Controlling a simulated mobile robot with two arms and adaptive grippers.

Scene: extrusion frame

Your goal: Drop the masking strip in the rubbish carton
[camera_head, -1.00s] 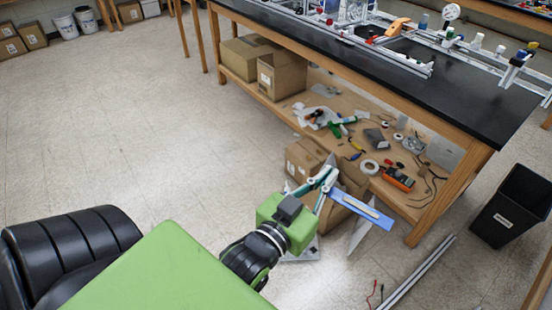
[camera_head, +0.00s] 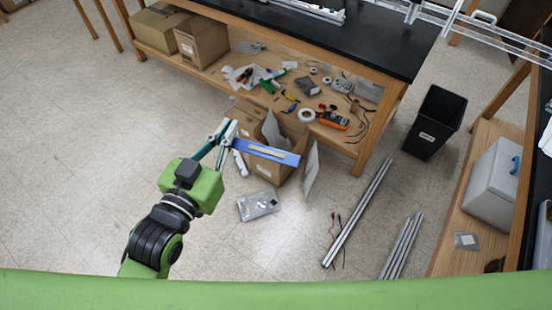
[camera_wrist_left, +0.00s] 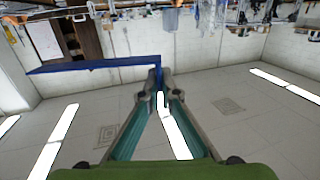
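My left gripper (camera_head: 231,138) is shut on one end of a long flat blue strip (camera_head: 287,158) with a beige band along it, which I take as the masking strip. The strip sticks out to the right of the fingertips. In the left wrist view, the strip (camera_wrist_left: 95,66) runs left from the closed fingertips (camera_wrist_left: 157,80). An open cardboard carton (camera_head: 265,171) stands on the floor; in the head view the strip crosses in front of its opening. Its flaps stick up, and its inside is mostly hidden. My right gripper is not in view.
A wooden shelf (camera_head: 325,85) under the black-topped bench holds tools, tape and boxes. A black labelled bin (camera_head: 436,123) stands right. The floor at left is clear.

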